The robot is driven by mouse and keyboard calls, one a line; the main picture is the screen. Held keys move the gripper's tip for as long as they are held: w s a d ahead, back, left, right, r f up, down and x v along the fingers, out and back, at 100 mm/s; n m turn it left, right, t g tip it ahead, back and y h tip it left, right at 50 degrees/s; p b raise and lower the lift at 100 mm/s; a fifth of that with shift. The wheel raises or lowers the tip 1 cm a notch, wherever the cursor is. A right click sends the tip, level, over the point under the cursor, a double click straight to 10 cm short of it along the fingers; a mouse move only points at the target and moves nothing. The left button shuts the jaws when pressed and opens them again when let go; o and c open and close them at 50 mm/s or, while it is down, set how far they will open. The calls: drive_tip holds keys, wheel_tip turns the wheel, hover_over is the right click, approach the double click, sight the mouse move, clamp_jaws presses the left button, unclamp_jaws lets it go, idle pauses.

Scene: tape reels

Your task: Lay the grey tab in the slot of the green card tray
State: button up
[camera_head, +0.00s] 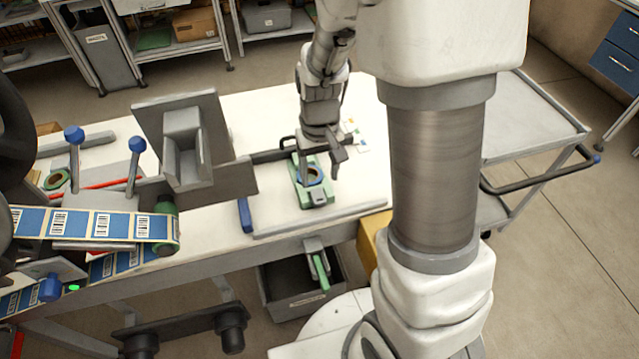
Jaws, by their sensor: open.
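I cannot pick out the grey tab or the slot for certain at this size.
A label machine with a blue barcode strip (110,225) and a grey upright bracket (215,140) stands left. A dark bin (290,305) holding a green-and-grey item sits below the table edge. A blue block (245,214) lies left of the green piece. Small cards (362,149) lie behind right.

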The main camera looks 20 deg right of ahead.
drive_tip(key=s+r+t, duration=0.2)
drive_tip(key=s+r, duration=0.5)
drive_tip(key=r, duration=0.3)
drive_tip(key=s+r+t, duration=0.3)
drive_tip(key=s+r, duration=0.4)
drive_tip(key=r, duration=0.4)
drive_tip(key=shift+r+t+p, duration=0.3)
drive_tip(key=shift+p, duration=0.1)
wheel_tip(320, 180, up, 4)
drive_tip(key=p, duration=0.3)
drive_tip(key=shift+w+f+p, duration=0.1)
drive_tip(key=shift+f+p, duration=0.1)
drive_tip(key=shift+p, duration=0.1)
